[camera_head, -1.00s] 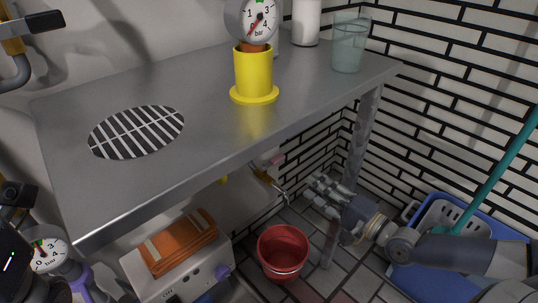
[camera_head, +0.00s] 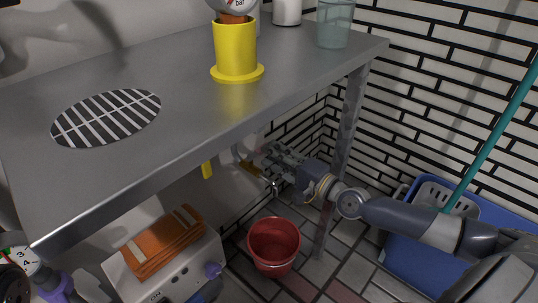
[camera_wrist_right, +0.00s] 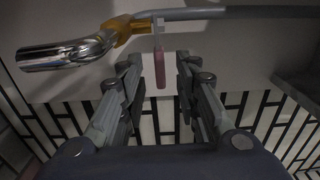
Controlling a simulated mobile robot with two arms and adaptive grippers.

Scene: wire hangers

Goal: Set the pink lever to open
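The pink lever (camera_wrist_right: 160,68) hangs down from a yellow-brown valve fitting (camera_wrist_right: 124,28) in the right wrist view. A chrome spout (camera_wrist_right: 65,52) joins the fitting on the left, and a grey pipe runs off to the right. My right gripper (camera_wrist_right: 158,72) is open, with one finger on each side of the lever and a visible gap to each. In the head view my right gripper (camera_head: 265,157) is under the steel counter at the tap, and it hides the lever there.
The steel counter (camera_head: 178,95) overhangs the tap, with its leg (camera_head: 346,125) close to my right arm. A red bucket (camera_head: 273,246) stands on the floor below. A white box (camera_head: 192,262) with orange cloth stands left; a blue crate (camera_head: 400,283) lies right.

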